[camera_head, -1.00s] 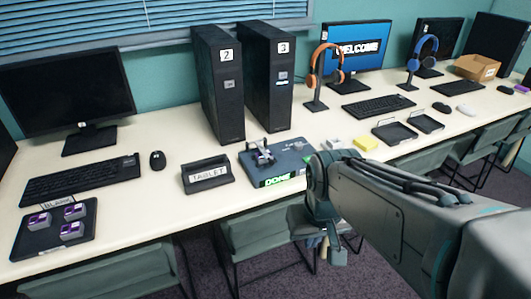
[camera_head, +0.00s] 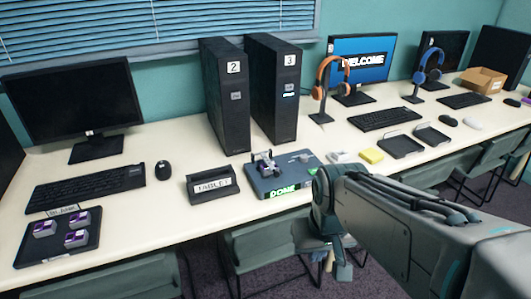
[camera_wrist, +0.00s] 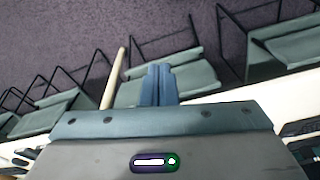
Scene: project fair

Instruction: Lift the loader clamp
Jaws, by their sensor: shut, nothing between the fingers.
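The loader (camera_head: 300,178) is a dark grey box on the desk with a green DONE display on its front. A small metal clamp (camera_head: 265,162) stands at the left of its top; whether it is raised or down is hard to tell at this size. My gripper (camera_head: 343,272) hangs in front of the desk edge, right of and lower than the loader, apart from it. In the wrist view my gripper's blue fingers (camera_wrist: 159,84) are together and empty, above the chairs and floor. Neither loader nor clamp is clearly seen there.
Two black towers (camera_head: 274,95) rise behind. A yellow block (camera_head: 372,155) and dark trays (camera_head: 400,146) lie right. Chairs (camera_head: 265,245) crowd the desk front.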

